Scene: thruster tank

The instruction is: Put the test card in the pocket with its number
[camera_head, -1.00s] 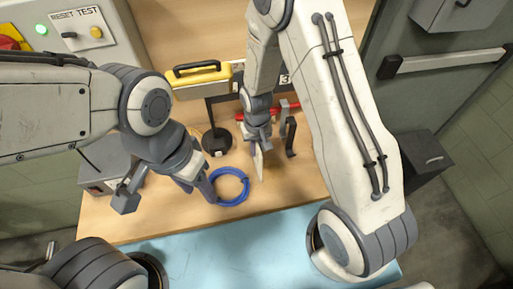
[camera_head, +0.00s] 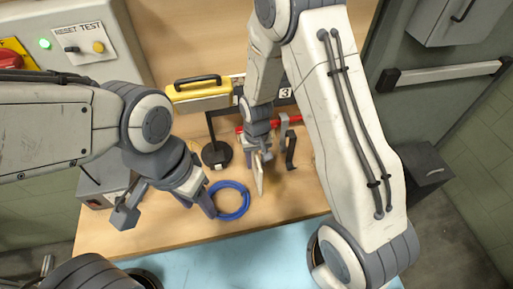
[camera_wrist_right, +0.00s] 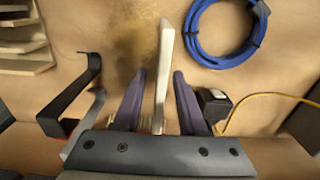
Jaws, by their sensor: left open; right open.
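The test card (camera_head: 259,175), a thin pale plate, stands on edge on the wooden bench, seen nearly edge-on. Its number is not readable. In the right wrist view the card (camera_wrist_right: 164,75) lies between the two dark fingers of my right gripper (camera_wrist_right: 160,95), with a gap on each side. My left gripper (camera_head: 205,203) is open and empty above the bench, left of the blue coil. A "3" label (camera_head: 286,92) shows on a dark strip at the back; other numbers and the pockets are mostly hidden by my right arm.
A blue cable coil (camera_head: 229,200) lies left of the card. A dark bent bracket (camera_head: 291,150) stands close right of the card. Bare bench (camera_head: 290,200) lies in front.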

